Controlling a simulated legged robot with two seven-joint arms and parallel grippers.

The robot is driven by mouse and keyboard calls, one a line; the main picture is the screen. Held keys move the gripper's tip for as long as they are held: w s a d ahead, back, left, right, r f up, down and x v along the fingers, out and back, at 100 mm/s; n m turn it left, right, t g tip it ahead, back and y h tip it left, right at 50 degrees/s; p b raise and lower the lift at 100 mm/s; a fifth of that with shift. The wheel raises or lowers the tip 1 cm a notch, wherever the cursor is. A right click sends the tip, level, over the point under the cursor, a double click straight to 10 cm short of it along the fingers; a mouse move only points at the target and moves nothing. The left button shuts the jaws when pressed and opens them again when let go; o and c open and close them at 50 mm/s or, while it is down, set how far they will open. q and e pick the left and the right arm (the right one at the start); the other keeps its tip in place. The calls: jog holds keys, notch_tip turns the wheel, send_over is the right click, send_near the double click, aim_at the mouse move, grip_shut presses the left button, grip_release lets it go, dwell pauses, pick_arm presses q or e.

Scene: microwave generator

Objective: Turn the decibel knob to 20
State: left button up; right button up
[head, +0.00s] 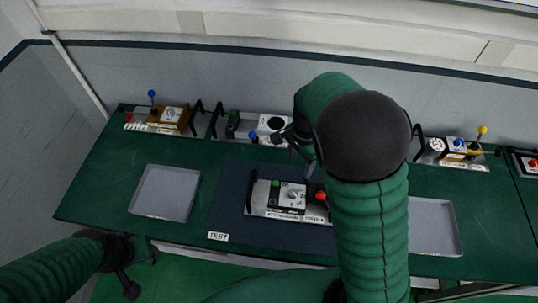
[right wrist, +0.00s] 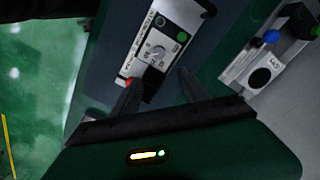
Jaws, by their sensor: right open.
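The microwave generator (head: 262,196) lies on a dark blue mat in the middle of the green table. Its white panel carries the round decibel knob (head: 293,194) with markings around it; the knob's exact setting is too small to read. A green button and a red button sit on either side. In the right wrist view the knob (right wrist: 157,53) is just beyond my open right gripper (right wrist: 158,84), whose fingers are apart with nothing between them. In the head view my right gripper (head: 299,158) hangs above and behind the panel. My left gripper (head: 138,274) is low at the left, away from the generator.
Grey trays (head: 165,191) and (head: 436,228) flank the mat (head: 228,205). Other devices with handles, knobs and levers line the table's back edge, including one with a blue knob (right wrist: 271,37) near my right gripper. My right arm hides part of the table.

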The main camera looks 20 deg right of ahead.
send_over(296, 191)
jog(key=a, duration=0.2)
jog(key=f, duration=0.8)
jog(key=shift+s+f, duration=0.15)
jog(key=shift+s, duration=0.15)
jog(key=f, duration=0.2)
jog(key=d+f, duration=0.1)
jog(key=f, duration=0.2)
jog(key=w+f+p, duration=0.1)
jog(key=f, duration=0.1)
jog(key=shift+d+f, duration=0.2)
jog(key=shift+d, duration=0.15)
jog(key=shift+d+f, duration=0.15)
jog(key=shift+f, duration=0.05)
jog(key=shift+s, duration=0.2)
jog(key=shift+a, duration=0.45)
jog(key=shift+w+a+r, duration=0.1)
jog(key=shift+a, duration=0.25)
jog(key=c, duration=0.5)
jog(key=shift+a, duration=0.1)
jog(key=shift+c, duration=0.9)
jog(key=shift+d, duration=0.3)
grip_shut()
jog(key=shift+d, duration=0.25)
pick_arm(q)
jog(key=shift+s+a+r, duration=0.5)
jog(key=shift+s+r, duration=0.1)
jog(key=shift+r, duration=0.2)
